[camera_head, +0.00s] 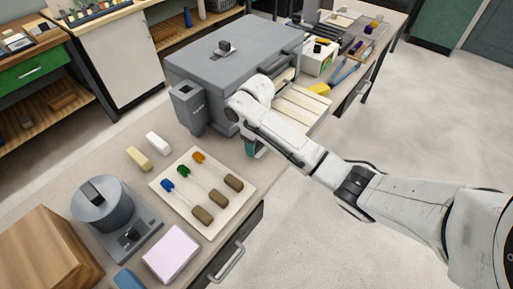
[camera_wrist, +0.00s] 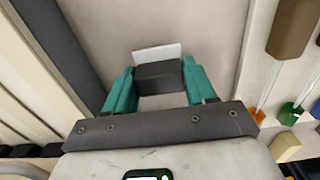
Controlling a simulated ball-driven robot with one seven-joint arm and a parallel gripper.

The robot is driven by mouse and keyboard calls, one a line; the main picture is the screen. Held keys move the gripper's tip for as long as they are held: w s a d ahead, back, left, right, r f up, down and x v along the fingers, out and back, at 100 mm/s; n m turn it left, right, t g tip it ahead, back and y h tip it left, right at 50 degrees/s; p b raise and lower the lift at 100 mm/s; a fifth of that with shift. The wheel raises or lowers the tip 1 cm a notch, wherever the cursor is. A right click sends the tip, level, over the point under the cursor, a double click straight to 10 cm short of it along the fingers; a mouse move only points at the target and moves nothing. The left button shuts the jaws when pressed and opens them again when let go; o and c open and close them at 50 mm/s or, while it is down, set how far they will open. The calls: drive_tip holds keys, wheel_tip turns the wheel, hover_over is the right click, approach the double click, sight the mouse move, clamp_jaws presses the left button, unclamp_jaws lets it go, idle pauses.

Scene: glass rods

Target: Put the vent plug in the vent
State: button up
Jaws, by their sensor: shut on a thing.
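My gripper (camera_wrist: 158,88), with teal fingers, is shut on a dark grey block (camera_wrist: 160,75) that looks like the vent plug. A thin white edge shows just beyond the block. In the head view my gripper (camera_head: 254,149) hangs low in front of the kiln, near the bench edge; the block is hidden there behind the arm. The grey box on the kiln's left side (camera_head: 190,115) has a dark square opening in its top, apparently the vent. Its label is too small to read surely. My gripper is to the right of this box, apart from it.
The grey kiln (camera_head: 225,75) has a dark knob (camera_head: 225,46) on top. A pale board (camera_head: 200,210) with several coloured glass rods lies just left of my gripper. Cream (camera_head: 139,158) and white (camera_head: 158,143) blocks lie near the vent box. A grey pot (camera_head: 103,207) stands further left.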

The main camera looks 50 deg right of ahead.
drive_tip(key=shift+c, duration=0.9)
